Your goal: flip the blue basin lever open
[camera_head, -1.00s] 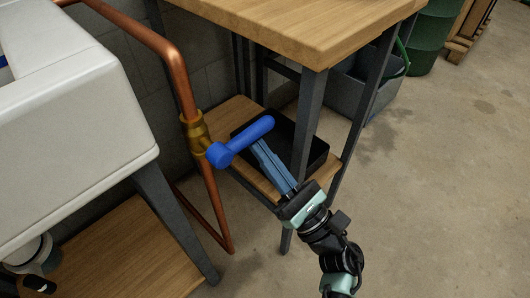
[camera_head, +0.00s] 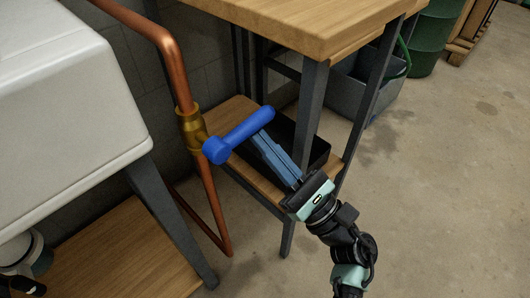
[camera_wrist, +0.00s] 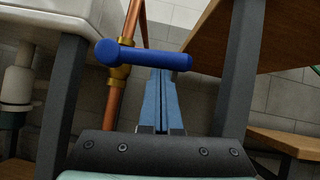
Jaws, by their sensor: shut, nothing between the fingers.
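The blue lever (camera_head: 240,134) sits on a brass valve (camera_head: 193,130) on the copper pipe beside the white basin. In the head view it points right and slightly up from its hub, across the pipe's line. In the wrist view the lever (camera_wrist: 145,57) lies nearly level, with its free end to the right. My gripper (camera_head: 258,138) is shut and empty, its blue fingers close together. The fingertips are at the lever's outer half, just below it in the head view. In the wrist view the fingertips (camera_wrist: 160,72) meet the lever's lower edge; I cannot tell whether they touch.
The white basin (camera_head: 70,110) stands at the left on dark legs. A wooden bench (camera_head: 300,25) with dark metal legs stands behind my gripper, with a black box (camera_head: 315,150) on its lower shelf. The concrete floor (camera_head: 440,190) at the right is clear.

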